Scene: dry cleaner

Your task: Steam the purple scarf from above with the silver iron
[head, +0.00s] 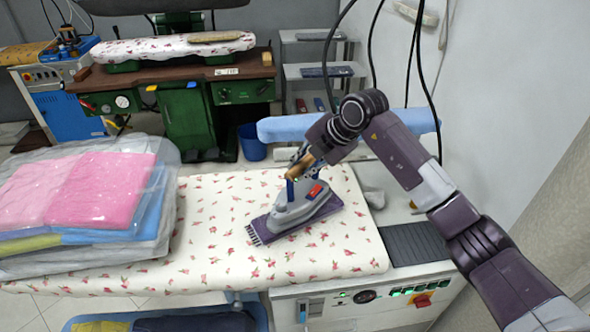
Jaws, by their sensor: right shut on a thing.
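The purple scarf (325,207) lies flat on the floral ironing board (215,215), with its fringed end toward the left. The silver iron (298,208) is directly over the scarf, level, and covers its middle. I cannot tell whether its soleplate touches the cloth or hangs just above it. My right gripper (300,170) is shut on the iron's handle, which it partly hides. My left gripper is not in view.
A stack of plastic-wrapped folded clothes (85,205) takes up the board's left end. A light blue padded arm (275,128) stands behind the board. A dark ridged pad (412,243) and a grey cloth (374,196) are at right. Black cables hang behind my right arm.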

